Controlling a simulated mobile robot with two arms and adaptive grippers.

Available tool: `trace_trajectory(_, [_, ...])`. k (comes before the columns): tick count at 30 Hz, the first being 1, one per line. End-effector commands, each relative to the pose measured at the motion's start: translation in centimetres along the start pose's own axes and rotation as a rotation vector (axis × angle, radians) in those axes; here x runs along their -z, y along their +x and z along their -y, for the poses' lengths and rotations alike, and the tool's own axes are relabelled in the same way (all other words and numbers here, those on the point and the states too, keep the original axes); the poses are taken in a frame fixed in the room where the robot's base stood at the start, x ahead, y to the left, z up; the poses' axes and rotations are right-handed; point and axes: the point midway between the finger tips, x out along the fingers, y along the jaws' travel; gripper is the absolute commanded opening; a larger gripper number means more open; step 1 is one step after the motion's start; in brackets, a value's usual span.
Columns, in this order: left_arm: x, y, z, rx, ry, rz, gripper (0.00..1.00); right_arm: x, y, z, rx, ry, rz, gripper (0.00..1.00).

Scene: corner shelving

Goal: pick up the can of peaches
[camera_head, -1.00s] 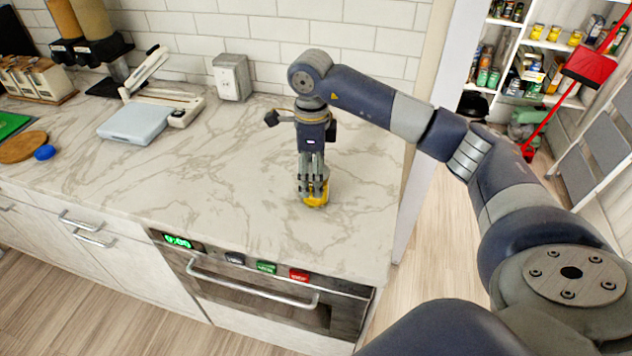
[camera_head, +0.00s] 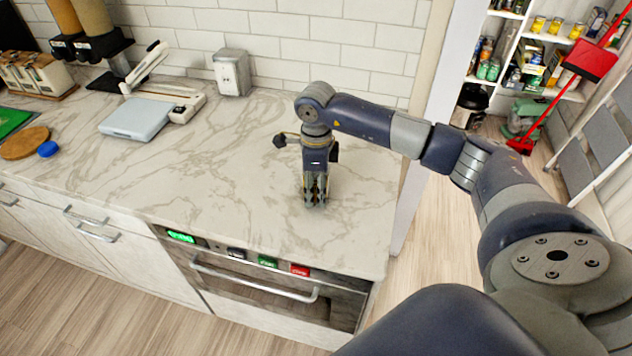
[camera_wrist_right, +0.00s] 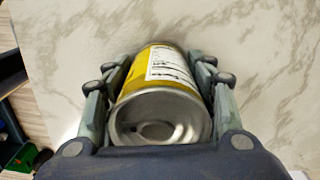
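The can of peaches (camera_wrist_right: 172,75) shows in the right wrist view, yellow with a white label. Its bare metal end (camera_wrist_right: 160,117) faces the palm. My right gripper (camera_wrist_right: 166,65) has a finger along each side of the can, close against it, and appears shut on it. In the head view my right gripper (camera_head: 315,203) points straight down over the counter near its front right part. The can cannot be made out there, hidden by the fingers. My left gripper is not in view.
The marble counter (camera_head: 230,190) is clear around the gripper. A pale blue scale-like device (camera_head: 135,120), a metal box (camera_head: 232,73), a wooden board (camera_head: 22,142) and a blue lid (camera_head: 47,149) lie to the left. An oven (camera_head: 270,290) is below the front edge.

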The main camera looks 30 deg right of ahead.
Motion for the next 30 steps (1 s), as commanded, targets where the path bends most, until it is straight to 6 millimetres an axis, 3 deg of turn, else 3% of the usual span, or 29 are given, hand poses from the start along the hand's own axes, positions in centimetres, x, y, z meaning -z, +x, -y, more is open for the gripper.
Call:
trace_trajectory(3, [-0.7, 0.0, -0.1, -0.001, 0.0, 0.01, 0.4, 0.0, 0.0, 0.0, 0.0, 0.0, 0.0, 0.16])
trace_trajectory(14, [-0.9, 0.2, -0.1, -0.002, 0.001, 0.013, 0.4, 0.0, -0.4, 0.1, 0.002, 0.0, 0.001, 0.16])
trace_trajectory(22, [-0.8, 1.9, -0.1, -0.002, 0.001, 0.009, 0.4, -0.1, -3.2, 0.2, 0.006, -0.001, 0.004, 0.16])
trace_trajectory(30, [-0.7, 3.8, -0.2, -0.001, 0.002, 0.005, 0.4, -2.5, -3.7, -5.7, 0.002, -0.01, 0.003, 0.16])
